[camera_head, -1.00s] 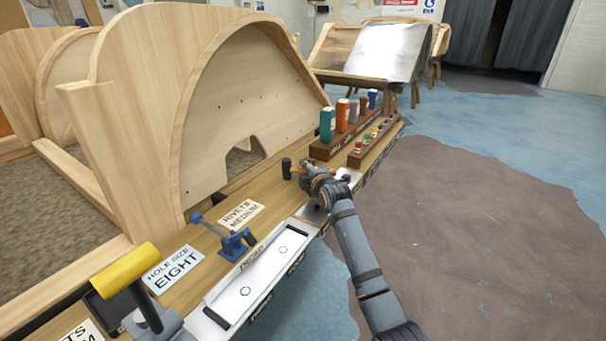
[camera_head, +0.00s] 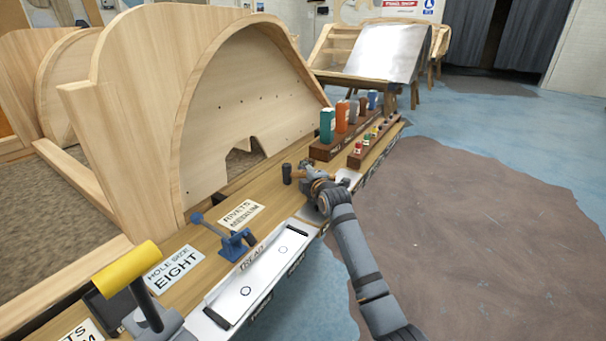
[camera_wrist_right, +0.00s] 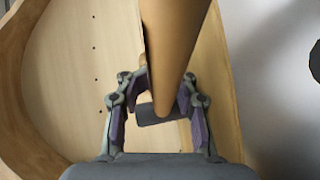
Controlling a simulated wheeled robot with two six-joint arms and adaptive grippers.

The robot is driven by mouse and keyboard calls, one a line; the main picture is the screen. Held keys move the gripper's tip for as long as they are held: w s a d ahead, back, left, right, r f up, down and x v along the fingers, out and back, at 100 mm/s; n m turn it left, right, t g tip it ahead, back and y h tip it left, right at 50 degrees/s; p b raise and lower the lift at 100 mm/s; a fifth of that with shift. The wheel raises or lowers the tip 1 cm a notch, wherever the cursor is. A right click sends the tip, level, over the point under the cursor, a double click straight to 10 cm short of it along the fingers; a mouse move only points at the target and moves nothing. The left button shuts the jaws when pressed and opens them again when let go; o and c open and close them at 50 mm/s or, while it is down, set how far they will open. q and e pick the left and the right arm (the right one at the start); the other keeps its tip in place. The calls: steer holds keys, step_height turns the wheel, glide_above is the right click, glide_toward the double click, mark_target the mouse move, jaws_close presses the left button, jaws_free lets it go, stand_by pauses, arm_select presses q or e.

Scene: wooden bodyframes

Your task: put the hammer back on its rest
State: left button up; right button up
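The hammer has a dark head (camera_head: 287,173) and a tan wooden handle (camera_head: 299,175). It is at the bench's right edge, beyond the sign cards. My right gripper (camera_head: 309,174) is around the handle, with the head sticking out to its left. The dark head (camera_wrist_right: 155,114) shows past the handle. I cannot make out the hammer's rest for certain. My left gripper is out of view.
A curved wooden frame (camera_head: 225,110) stands along the bench's left side. Bottles in a wooden rack (camera_head: 326,151) and a small tray (camera_head: 357,157) are just beyond the hammer. A blue clamp tool (camera_head: 236,238), a white tread tray (camera_head: 232,305) and a yellow-handled lever (camera_head: 126,267) are nearer.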

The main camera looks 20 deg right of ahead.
steer(key=shift+f, duration=0.3)
steer(key=shift+r, duration=0.25)
steer(key=s, duration=0.1)
steer(key=s+r, duration=0.1)
steer(key=s+p, duration=0.1)
steer(key=s, duration=0.1)
steer(key=shift+s+d+r, duration=0.1)
steer(key=shift+r, duration=0.2)
steer(key=s, duration=0.2)
steer(key=s+r+p, duration=0.1)
steer(key=s, duration=0.4)
steer(key=shift+s+r, duration=0.2)
steer(key=shift+r, duration=0.1)
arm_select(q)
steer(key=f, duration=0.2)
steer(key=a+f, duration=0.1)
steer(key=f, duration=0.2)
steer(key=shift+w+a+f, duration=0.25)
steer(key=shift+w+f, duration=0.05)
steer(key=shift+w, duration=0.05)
arm_select(e)
steer(key=shift+s, duration=0.1)
